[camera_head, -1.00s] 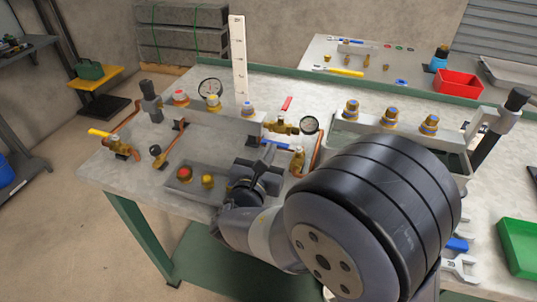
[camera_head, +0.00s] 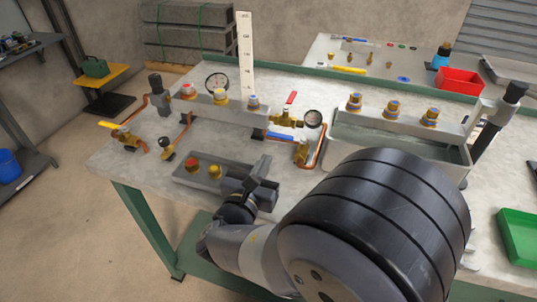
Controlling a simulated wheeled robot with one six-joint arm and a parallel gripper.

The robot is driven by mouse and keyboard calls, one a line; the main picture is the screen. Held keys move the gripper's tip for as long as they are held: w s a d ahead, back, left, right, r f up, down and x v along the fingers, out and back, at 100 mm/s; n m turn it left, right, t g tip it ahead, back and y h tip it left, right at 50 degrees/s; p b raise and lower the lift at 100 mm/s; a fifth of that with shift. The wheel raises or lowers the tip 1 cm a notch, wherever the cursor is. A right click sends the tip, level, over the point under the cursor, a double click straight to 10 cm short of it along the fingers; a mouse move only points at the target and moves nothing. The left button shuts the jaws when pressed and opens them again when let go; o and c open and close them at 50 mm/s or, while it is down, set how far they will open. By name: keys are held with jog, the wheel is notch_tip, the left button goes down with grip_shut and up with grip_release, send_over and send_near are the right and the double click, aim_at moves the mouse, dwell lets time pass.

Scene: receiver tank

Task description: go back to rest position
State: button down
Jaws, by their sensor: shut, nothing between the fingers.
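My gripper (camera_head: 262,172) is shut and empty. It is above the workbench (camera_head: 115,163), just right of a small grey block (camera_head: 186,182) with a red cap and a brass cap. Behind it stands a grey manifold with several capped fittings (camera_head: 220,97), a gauge (camera_head: 217,82) and a brass valve with a red lever (camera_head: 292,98). A blue-handled valve (camera_head: 275,135) lies just beyond my gripper. My own arm hides the front right of the bench.
A grey tank (camera_head: 398,148) with several brass fittings stands at the right behind my arm. A green tray (camera_head: 518,235) is at far right. A second bench behind holds a red bin (camera_head: 459,81). A white ruler (camera_head: 245,55) stands upright at the back.

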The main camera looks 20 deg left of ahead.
jog(key=s, duration=0.6)
jog(key=shift+s+d, duration=0.25)
jog(key=shift+s, duration=0.15)
jog(key=shift+w, duration=0.1)
